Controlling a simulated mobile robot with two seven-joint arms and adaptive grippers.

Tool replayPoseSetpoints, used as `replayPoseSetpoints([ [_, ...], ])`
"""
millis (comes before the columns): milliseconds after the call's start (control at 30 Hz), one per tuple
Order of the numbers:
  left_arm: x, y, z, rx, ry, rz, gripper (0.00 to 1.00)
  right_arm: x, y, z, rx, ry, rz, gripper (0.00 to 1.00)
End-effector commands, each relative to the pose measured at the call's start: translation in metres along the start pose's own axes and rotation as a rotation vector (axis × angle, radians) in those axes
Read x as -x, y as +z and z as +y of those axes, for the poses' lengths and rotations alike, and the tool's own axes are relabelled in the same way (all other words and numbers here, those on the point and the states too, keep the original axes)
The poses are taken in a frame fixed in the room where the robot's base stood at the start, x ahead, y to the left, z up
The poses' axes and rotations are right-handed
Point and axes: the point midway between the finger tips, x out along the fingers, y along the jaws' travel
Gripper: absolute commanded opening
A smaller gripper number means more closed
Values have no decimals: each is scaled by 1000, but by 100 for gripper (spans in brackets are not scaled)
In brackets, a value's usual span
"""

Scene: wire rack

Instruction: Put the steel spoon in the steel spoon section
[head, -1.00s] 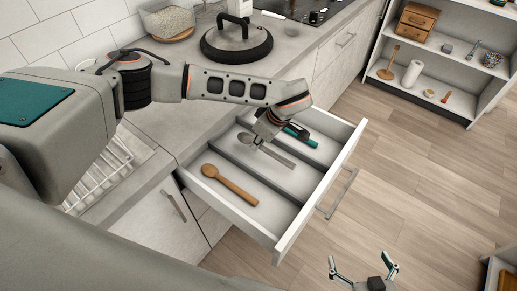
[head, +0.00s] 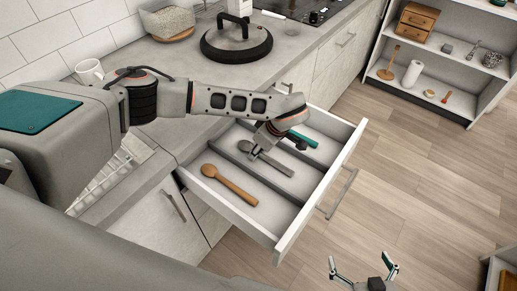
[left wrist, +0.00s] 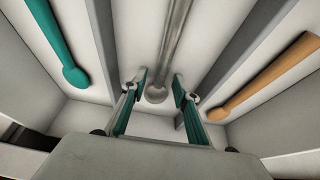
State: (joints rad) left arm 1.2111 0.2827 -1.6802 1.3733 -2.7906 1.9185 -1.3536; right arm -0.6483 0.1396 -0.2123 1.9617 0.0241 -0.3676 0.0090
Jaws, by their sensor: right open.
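The steel spoon (head: 274,163) lies in the middle section of the open drawer (head: 284,240), between two dividers. In the left wrist view the spoon (left wrist: 174,40) runs lengthwise between the dividers, its rounded end near my fingertips. My left gripper (head: 257,153) is low over this section. In the left wrist view its fingers (left wrist: 159,79) stand apart on either side of the spoon, with a gap to each. My right gripper (head: 362,262) is open and empty over the floor, away from the drawer.
A wooden spoon (head: 230,185) lies in the near section and a teal utensil (head: 303,139) in the far one. Open shelves (head: 450,75) stand at back right.

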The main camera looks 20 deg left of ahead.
Motion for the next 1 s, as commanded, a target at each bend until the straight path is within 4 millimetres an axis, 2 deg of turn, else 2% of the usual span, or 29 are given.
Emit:
replayPoseSetpoints([
  [167, 1, -1, 0, 0, -1, 0, 30, 0, -1, 0, 0, 0, 1, 100],
  [267, 9, -2, 1, 0, 1, 0, 30, 1, -2, 0, 0, 0, 2, 100],
  [700, 93, -2, 1, 0, 4, 1, 30, 1, -2, 0, 0, 0, 2, 100],
  [900, 117, -1, 1, -1, 2, 1, 30, 0, -2, 0, 0, 0, 2, 100],
  [1000, 122, -1, 0, 0, 0, 0, 30, 0, -1, 0, 0, 0, 2, 100],
])
